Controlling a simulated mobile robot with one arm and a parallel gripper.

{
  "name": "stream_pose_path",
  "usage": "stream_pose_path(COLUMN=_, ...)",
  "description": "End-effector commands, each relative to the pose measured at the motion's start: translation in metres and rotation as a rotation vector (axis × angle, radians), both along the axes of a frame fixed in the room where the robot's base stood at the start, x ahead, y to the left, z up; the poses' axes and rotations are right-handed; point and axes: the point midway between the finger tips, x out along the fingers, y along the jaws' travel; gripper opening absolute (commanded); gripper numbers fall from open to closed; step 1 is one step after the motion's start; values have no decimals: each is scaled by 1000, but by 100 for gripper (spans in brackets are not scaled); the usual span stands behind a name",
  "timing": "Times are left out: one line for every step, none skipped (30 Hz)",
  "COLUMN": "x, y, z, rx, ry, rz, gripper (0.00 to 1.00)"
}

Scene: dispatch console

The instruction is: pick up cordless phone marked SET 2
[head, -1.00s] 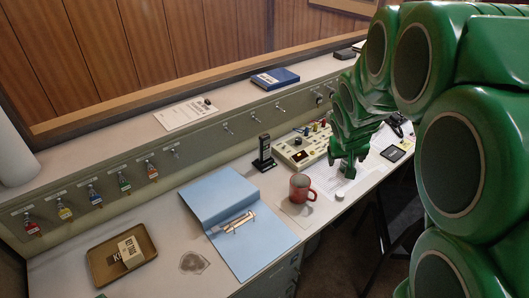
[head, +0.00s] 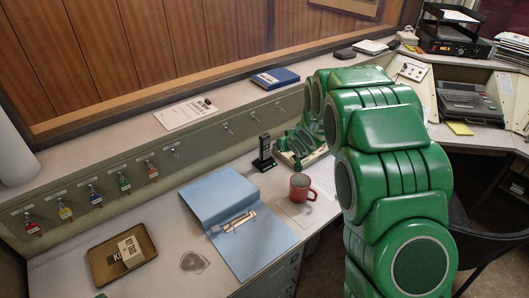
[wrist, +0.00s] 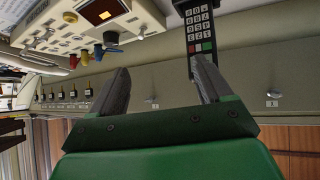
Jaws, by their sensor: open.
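A black cordless phone (head: 264,150) stands upright in its base on the desk, just beyond the blue binder. In the wrist view the phone (wrist: 198,28) shows its keypad at the top right, near the tip of my right-hand finger. I cannot read a SET 2 mark on it. My gripper (wrist: 160,65) is open with nothing between its fingers. In the head view my green arm reaches across the desk and its end is close to the right of the phone; the fingers are not clear there.
A control panel (wrist: 95,22) with coloured knobs lies beside the phone, partly hidden by my arm in the head view. A red mug (head: 301,187) and open blue binder (head: 222,195) are in front. Keys hang along the upright panel behind. A tan tray (head: 95,265) is at left.

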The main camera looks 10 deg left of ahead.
Motion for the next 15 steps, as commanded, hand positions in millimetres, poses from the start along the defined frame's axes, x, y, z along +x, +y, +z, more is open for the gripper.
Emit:
stream_pose_path(x=3, y=10, z=-10, rx=15, ry=-5, rz=21, gripper=79)
stream_pose_path(x=5, y=17, z=-15, rx=26, ry=-10, rz=35, gripper=79)
stream_pose_path(x=8, y=25, z=-21, rx=41, ry=-17, rz=52, gripper=79)
stream_pose_path(x=9, y=30, z=-25, rx=51, ry=-21, rz=64, gripper=79)
stream_pose_path(x=10, y=36, z=-28, rx=61, ry=-25, rz=75, gripper=79)
stream_pose_path(x=12, y=43, z=-32, rx=75, ry=-32, rz=90, gripper=79)
stream_pose_path(x=13, y=49, z=-35, rx=86, ry=-38, rz=102, gripper=79)
stream_pose_path(x=14, y=54, z=-38, rx=97, ry=-42, rz=111, gripper=79)
stream_pose_path(x=16, y=57, z=-43, rx=108, ry=-49, rz=127, gripper=79)
stream_pose_path(x=18, y=58, z=-46, rx=115, ry=-57, rz=141, gripper=79)
stream_pose_path(x=19, y=60, z=-49, rx=124, ry=-67, rz=155, gripper=79)
stream_pose_path(x=21, y=63, z=-51, rx=136, ry=-81, rz=176, gripper=79)
stream_pose_path(x=22, y=64, z=-53, rx=144, ry=-90, rz=190, gripper=79)
stream_pose_path(x=23, y=66, z=-56, rx=153, ry=-99, rz=202, gripper=79)
stream_pose_path(x=24, y=68, z=-58, rx=165, ry=-111, rz=220, gripper=79)
